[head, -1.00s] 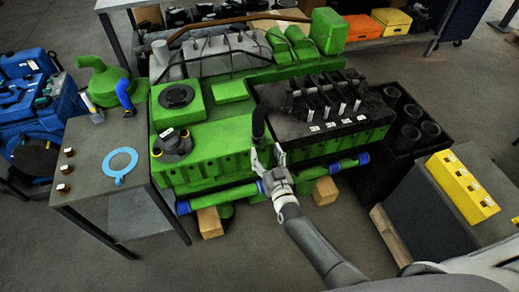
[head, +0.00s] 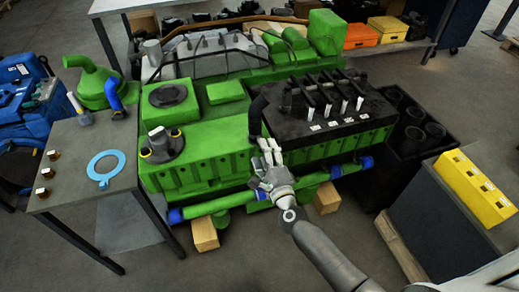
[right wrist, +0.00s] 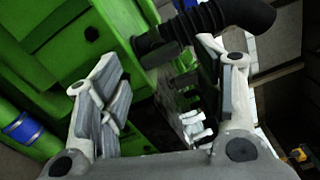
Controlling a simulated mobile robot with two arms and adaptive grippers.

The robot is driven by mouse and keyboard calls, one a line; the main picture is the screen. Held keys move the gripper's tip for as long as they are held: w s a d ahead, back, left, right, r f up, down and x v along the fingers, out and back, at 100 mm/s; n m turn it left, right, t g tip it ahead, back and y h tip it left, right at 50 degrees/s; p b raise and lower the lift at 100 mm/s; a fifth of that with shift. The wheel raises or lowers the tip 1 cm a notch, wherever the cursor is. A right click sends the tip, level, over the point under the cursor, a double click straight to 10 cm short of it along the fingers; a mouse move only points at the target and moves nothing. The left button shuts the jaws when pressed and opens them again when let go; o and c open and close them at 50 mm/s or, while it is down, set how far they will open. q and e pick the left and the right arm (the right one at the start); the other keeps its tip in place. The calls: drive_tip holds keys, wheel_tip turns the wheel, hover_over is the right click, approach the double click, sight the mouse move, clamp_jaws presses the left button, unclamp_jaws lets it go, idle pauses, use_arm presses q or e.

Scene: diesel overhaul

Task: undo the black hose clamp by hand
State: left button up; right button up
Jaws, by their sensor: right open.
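A black ribbed hose (head: 257,116) stands at the front of the green engine (head: 215,140), beside the black head block. In the right wrist view the hose (right wrist: 205,20) curves in from the upper right. A black band that looks like the clamp (right wrist: 155,45) is at its lower left end; its fastening cannot be made out. My right gripper (head: 265,157) is open, just below and in front of the hose. In the right wrist view its fingers (right wrist: 158,68) are spread, with the hose end beyond their tips and nothing gripped. My left gripper is out of view.
A grey table (head: 70,180) with a blue ring gasket (head: 103,168) stands at left. A green pipe with blue ends (head: 235,198) runs low along the engine front. A black crate (head: 415,125) and a yellow block (head: 474,185) are at right.

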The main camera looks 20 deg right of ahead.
sight(259, 148)
drive_tip(key=shift+w+a+m+b, duration=0.1)
drive_tip(key=shift+w+m+b, duration=0.6)
drive_tip(key=shift+m, duration=1.75)
drive_tip(key=shift+w+d+m+b, duration=0.1)
drive_tip(key=shift+w+m+b, duration=0.6)
drive_tip(key=shift+m, duration=1.8)
drive_tip(key=shift+w+a+m+b, duration=0.1)
drive_tip(key=shift+w+m+b, duration=0.2)
drive_tip(key=shift+w+m, duration=1.5)
drive_tip(key=shift+s+m, duration=0.65)
drive_tip(key=shift+s, duration=0.05)
